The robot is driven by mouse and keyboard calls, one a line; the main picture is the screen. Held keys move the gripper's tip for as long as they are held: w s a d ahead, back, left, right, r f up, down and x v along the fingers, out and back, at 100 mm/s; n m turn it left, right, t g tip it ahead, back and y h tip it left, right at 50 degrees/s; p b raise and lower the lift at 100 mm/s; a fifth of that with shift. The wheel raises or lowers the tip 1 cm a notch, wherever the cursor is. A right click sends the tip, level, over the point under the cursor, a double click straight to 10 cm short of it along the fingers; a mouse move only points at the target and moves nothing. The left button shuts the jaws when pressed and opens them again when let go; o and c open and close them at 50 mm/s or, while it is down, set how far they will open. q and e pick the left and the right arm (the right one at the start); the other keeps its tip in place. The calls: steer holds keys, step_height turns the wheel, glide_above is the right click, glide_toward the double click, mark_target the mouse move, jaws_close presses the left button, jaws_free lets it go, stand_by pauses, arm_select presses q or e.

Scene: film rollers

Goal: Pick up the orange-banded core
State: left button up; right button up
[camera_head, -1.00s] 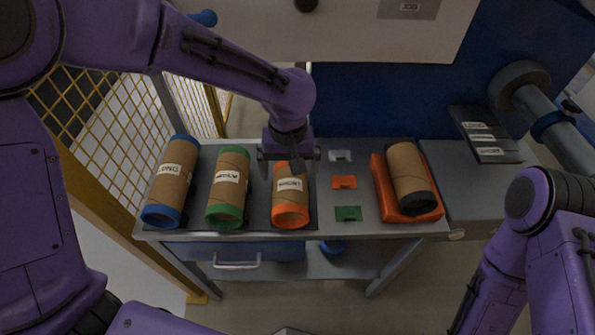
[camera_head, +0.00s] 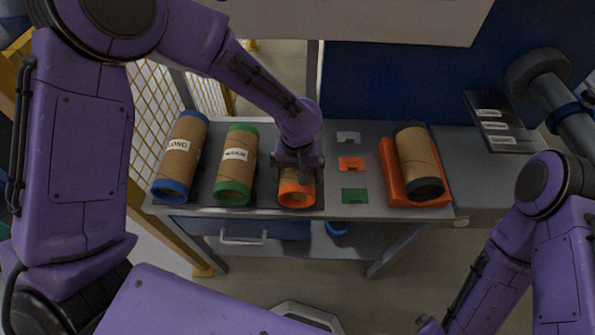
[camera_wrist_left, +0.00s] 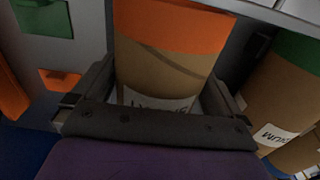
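The orange-banded core (camera_head: 297,194), a brown tube with orange ends and a white label, lies on the table as the rightmost of three cores. My left gripper (camera_head: 298,172) is low over its middle and hides part of it. In the left wrist view, the core (camera_wrist_left: 170,60) sits between the two spread fingers of the left gripper (camera_wrist_left: 158,92), one on each side; a narrow gap shows at the left finger. The label is partly hidden by the gripper. Only a small grey part at the end of my right arm (camera_head: 430,326) shows at the bottom edge.
A green-banded core (camera_head: 236,166) and a blue-banded core (camera_head: 182,158) lie to the left. Small grey, orange (camera_head: 351,164) and green (camera_head: 354,196) plates lie to the right. A black-ended core (camera_head: 418,160) rests on an orange tray (camera_head: 394,178) farther right.

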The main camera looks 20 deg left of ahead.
arm_select(q)
steer(key=c, duration=0.9)
steer(key=shift+o, duration=0.2)
